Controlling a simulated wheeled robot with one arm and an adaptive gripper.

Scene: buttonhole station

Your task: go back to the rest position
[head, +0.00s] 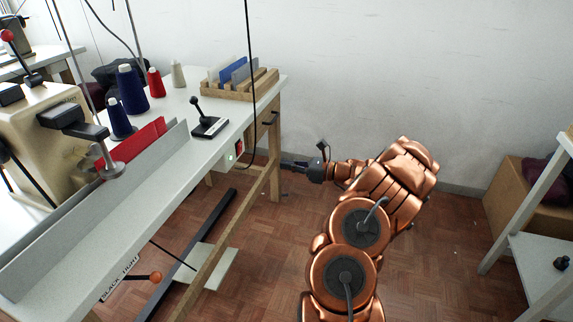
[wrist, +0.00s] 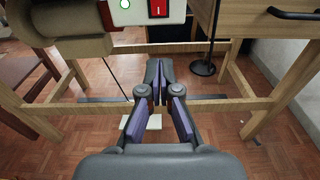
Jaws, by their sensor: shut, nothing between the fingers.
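My gripper (head: 288,164) is at the end of my copper-coloured arm, just off the right end of the sewing table (head: 160,165) and below the level of its top. In the wrist view my gripper (wrist: 157,80) has its dark fingers with purple pads together at the tips, and nothing is between them. Beyond the fingers are the table's wooden legs and crossbars. A white switch box (head: 233,154) with a green light and a red rocker hangs under the table edge. It also shows at the top of the wrist view (wrist: 150,12), apart from the fingers.
On the table are a beige sewing machine (head: 42,135), thread cones (head: 132,90), a black lever (head: 205,122) and a wooden rack (head: 240,88). A pedal (head: 207,267) is below. A white shelf (head: 545,265) and cardboard box (head: 505,200) stand right. Floor between is clear.

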